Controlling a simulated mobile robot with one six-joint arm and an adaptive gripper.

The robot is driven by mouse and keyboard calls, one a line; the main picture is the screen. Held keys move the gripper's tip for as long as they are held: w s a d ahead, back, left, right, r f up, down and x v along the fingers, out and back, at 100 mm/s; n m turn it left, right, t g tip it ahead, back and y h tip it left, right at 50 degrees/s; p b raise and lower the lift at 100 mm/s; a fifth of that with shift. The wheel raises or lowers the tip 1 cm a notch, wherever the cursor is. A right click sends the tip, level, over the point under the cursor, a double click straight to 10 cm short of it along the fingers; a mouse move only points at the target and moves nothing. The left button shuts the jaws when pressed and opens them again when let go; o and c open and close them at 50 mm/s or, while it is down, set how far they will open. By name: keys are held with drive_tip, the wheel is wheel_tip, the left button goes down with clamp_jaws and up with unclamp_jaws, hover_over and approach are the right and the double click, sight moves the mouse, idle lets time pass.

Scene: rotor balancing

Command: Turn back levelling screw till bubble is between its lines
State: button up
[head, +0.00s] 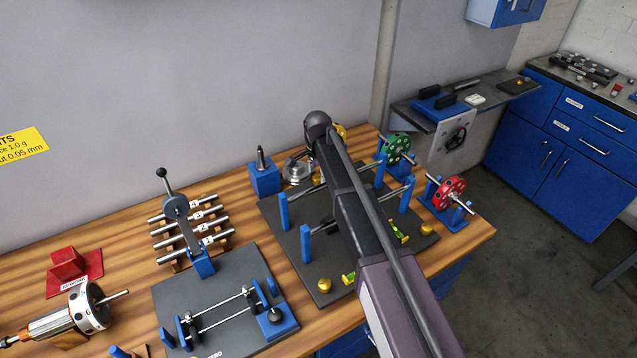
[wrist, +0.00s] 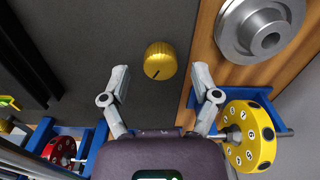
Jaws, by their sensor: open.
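In the wrist view a gold levelling screw (wrist: 160,60) with a dark mark on its top stands on the dark base plate (wrist: 100,30). My gripper (wrist: 161,73) is open, its fingers on either side of the screw in the picture; contact is not visible. This appears to be the back gold screw (head: 317,180) in the head view, beside my arm. Other gold screws stand at the plate's front (head: 324,285) and right (head: 427,229). Yellow-green vials lie at the front (head: 348,279) and right (head: 398,232); I cannot read their bubbles. My arm hides much of the plate.
A grey steel disc (wrist: 260,30) and a yellow rotor (wrist: 248,136) are close on the right of the wrist view. Blue posts (head: 306,243) stand on the plate. Green (head: 396,147) and red (head: 449,193) rotors stand on the right.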

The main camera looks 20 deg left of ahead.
drive_tip(key=shift+f+b, duration=0.45)
drive_tip(key=shift+f, duration=0.25)
clamp_jaws()
drive_tip(key=shift+d, duration=0.1)
